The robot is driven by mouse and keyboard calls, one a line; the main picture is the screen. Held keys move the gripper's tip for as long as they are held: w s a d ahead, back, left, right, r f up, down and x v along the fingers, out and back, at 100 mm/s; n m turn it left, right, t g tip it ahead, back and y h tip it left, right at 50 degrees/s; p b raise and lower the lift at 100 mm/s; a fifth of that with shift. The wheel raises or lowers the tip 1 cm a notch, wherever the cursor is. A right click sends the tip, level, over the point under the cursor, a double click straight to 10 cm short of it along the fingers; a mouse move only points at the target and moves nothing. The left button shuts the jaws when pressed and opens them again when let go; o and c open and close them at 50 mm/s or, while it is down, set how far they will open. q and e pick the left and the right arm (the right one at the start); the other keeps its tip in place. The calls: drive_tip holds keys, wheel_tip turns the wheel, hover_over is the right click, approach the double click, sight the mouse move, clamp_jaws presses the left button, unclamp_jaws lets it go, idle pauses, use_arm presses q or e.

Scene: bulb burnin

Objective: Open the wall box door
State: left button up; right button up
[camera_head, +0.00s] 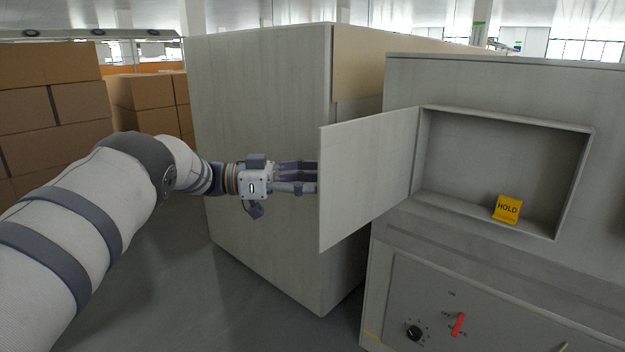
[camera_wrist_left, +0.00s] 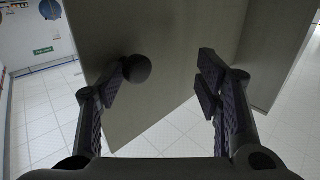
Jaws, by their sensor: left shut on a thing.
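The wall box door (camera_head: 368,178) is a flat grey panel hinged at the left side of the wall box (camera_head: 500,165). It stands swung out from the box, leaving the inside open to view. My left gripper (camera_head: 315,177) is at the door's free edge, its fingertips partly hidden behind the panel. In the left wrist view, my fingers (camera_wrist_left: 168,76) are on both sides of the view, with a dark round knob (camera_wrist_left: 137,68) against the left finger and the grey panel (camera_wrist_left: 165,35) behind. The knob is hidden in the head view. My right gripper is not in view.
A yellow HOLD sign (camera_head: 507,209) stands inside the box. Below is a control panel with a black knob (camera_head: 414,333) and a red handle (camera_head: 458,324). A large grey cabinet (camera_head: 262,100) stands behind my left gripper. Cardboard boxes (camera_head: 50,110) are stacked at the left.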

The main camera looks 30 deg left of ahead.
use_arm(q)
drive_tip(key=shift+w+r, duration=0.1)
drive_tip(key=shift+r, duration=0.2)
drive_tip(key=v, duration=1.2)
drive_tip(key=shift+f, duration=0.3)
